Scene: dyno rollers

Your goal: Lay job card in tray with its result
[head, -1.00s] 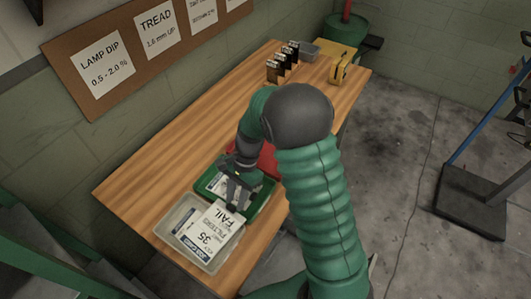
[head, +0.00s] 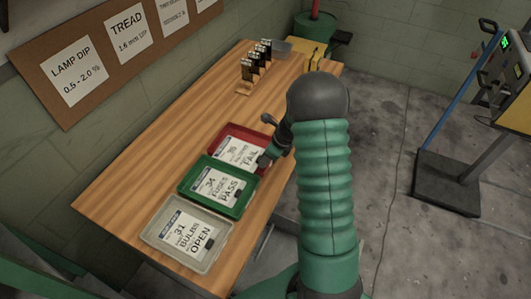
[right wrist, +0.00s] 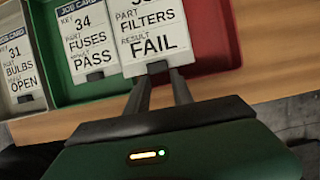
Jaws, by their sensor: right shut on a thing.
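My right gripper (head: 264,160) is shut on the white job card reading 35, FILTERS, FAIL (head: 238,152). The card is over the red tray (head: 237,128) in the head view; I cannot tell whether it touches the tray's floor. In the right wrist view, my gripper's fingers (right wrist: 160,76) meet the card's black clip at the lower edge of the card (right wrist: 150,28). The red tray (right wrist: 218,40) shows bare to the card's right. The card's top is cut off there. My left gripper is not in view.
The green tray (head: 246,205) holds the card 34, FUSES, PASS (head: 217,187). The grey tray (head: 147,236) holds the card 31, BULBS, OPEN (head: 186,233). Several small dark items (head: 252,65) stand in a rack at the bench's far end. The bench's (head: 160,150) middle is clear.

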